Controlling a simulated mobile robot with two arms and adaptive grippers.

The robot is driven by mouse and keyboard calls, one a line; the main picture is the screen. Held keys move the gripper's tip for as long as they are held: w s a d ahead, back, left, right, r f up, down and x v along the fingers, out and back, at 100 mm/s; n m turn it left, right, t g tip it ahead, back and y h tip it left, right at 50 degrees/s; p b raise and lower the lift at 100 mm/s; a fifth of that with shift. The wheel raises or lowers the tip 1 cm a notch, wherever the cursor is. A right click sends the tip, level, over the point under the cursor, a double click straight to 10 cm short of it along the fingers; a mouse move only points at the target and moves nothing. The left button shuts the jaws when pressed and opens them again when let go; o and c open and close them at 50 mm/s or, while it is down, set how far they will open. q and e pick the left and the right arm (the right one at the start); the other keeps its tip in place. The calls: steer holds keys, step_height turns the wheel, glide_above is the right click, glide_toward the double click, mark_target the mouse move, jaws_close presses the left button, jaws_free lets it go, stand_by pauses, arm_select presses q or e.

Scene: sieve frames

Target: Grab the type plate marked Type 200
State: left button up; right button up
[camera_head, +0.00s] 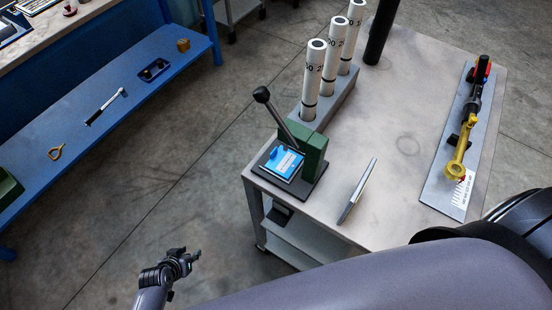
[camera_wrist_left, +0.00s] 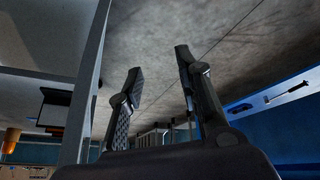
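I cannot read "Type 200" on any plate. A thin plate (camera_head: 357,192) stands tilted and nearly edge-on near the front edge of the grey table, its marking hidden. A blue and white plate (camera_head: 284,163) lies on the black base of the green lever press (camera_head: 313,155); its print is too small to read. My left gripper (camera_head: 196,257) is low over the floor, in front and left of the table, apart from both plates. In the left wrist view its fingers (camera_wrist_left: 159,65) are spread with nothing between them. My right gripper is out of view.
White numbered tubes (camera_head: 313,80) stand in a grey rack (camera_head: 337,100) behind the press. A grey board (camera_head: 447,188) with a yellow and black tool (camera_head: 458,160) lies at the table's right. A blue bench (camera_head: 75,115) is at left. Clear floor (camera_head: 180,180) separates bench and table.

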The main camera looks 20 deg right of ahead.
arm_select(q)
steer(key=w+d+r+m+t+h+b, duration=0.1)
steer(key=w+d+r+h, duration=0.2)
steer(key=r, duration=0.5)
steer(key=w+d+r+m, duration=0.2)
steer(key=w+d+r, duration=0.15)
steer(key=r, duration=0.35)
steer(key=w+d+r+m+t+h+b, duration=0.1)
steer(key=w+d+r+h, duration=0.2)
steer(key=r, duration=0.5)
steer(key=s+d+r+m+g+h, duration=0.1)
steer(key=s+d+r+m+h, duration=0.2)
steer(key=r, duration=0.5)
steer(key=s+d+r+m+g, duration=0.1)
steer(key=s+d+r+m, duration=0.25)
steer(key=d+r, duration=0.35)
steer(key=p, duration=0.1)
glide_toward(274, 150)
steer(key=d, duration=0.2)
steer(key=w+d+f+n, duration=0.1)
steer(key=shift+t, duration=0.3)
steer(key=shift+p+x, duration=0.4)
steer(key=shift+x, duration=0.45)
steer(key=x, duration=0.4)
steer(key=shift+f+p, duration=0.3)
steer(key=shift+p, duration=0.1)
steer(key=shift+a, duration=0.1)
